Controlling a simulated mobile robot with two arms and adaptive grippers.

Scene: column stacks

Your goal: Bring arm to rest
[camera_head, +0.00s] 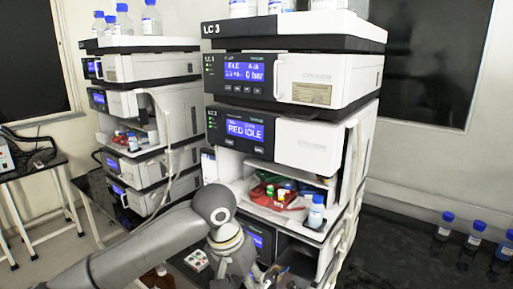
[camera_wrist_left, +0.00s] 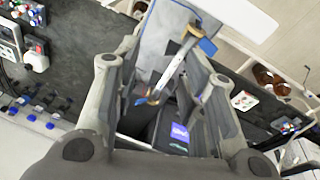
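My left arm (camera_head: 150,242) comes in from the left in the head view and bends down in front of the LC 3 stack (camera_head: 290,80). Its wrist is low at the bottom edge, so the hand is mostly hidden there. In the left wrist view my left gripper (camera_wrist_left: 160,100) has its two fingers wide apart. A thin pale rod with blue and yellow parts (camera_wrist_left: 172,72) shows between the fingers; I see no clear grip on it, and its depth is hard to judge. My right arm and gripper are not in view.
A second instrument stack (camera_head: 150,75) stands at left. The LC 3 stack has an open bay with a red tray (camera_head: 275,198) and a blue-capped bottle (camera_head: 316,212). Several blue-capped bottles (camera_head: 473,240) stand on the dark bench (camera_head: 400,255) at right.

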